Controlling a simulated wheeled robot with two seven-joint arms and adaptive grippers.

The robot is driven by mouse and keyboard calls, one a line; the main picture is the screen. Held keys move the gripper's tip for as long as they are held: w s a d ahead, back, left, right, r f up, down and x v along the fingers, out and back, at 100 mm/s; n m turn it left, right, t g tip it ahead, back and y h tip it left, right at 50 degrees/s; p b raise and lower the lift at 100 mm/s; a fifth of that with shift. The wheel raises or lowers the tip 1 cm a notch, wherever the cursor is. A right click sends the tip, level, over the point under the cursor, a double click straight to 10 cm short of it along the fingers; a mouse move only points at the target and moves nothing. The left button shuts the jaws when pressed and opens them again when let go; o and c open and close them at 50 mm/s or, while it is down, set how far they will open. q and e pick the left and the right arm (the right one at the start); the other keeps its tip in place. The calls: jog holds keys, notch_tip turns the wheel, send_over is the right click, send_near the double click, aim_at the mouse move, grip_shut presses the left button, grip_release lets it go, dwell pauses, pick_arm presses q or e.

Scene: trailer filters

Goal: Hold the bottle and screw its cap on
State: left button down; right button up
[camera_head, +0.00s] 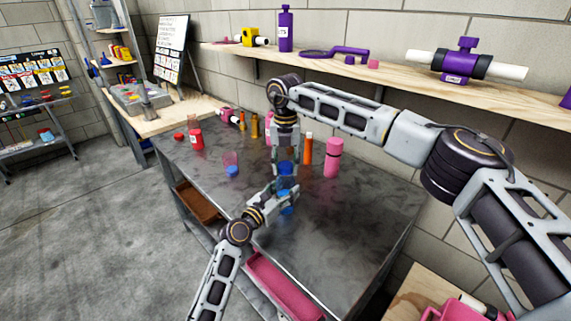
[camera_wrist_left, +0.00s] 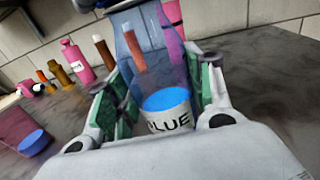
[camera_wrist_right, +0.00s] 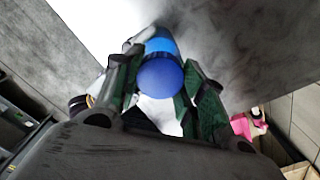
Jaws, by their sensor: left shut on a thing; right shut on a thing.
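The bottle (camera_wrist_left: 168,118) is clear, with blue inside and a white "BLUE" label, and sits between the fingers of my left gripper (camera_wrist_left: 155,90). In the head view my left gripper (camera_head: 282,192) comes in from the lower left and is shut on the bottle low down, over the bench. My right gripper (camera_head: 287,163) points down from above, shut on the blue cap (camera_head: 286,168). The cap's round blue top (camera_wrist_right: 160,79) shows between its fingers in the right wrist view. The cap is over the bottle; whether its threads are engaged is hidden.
The grey bench (camera_head: 340,215) is clear to the right. A clear vessel with a blue bottom (camera_head: 232,168) stands left of my grippers. Behind are an orange tube (camera_head: 306,150) and a pink bottle (camera_head: 333,158); a red bottle (camera_head: 196,137) stands back left.

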jog(key=m, duration=0.5)
jog(key=shift+m, duration=0.3)
jog(key=o, duration=1.2)
jog(key=shift+r, duration=6)
pick_arm(q)
jog(key=c, duration=0.5)
grip_release()
jog(key=shift+v, duration=6)
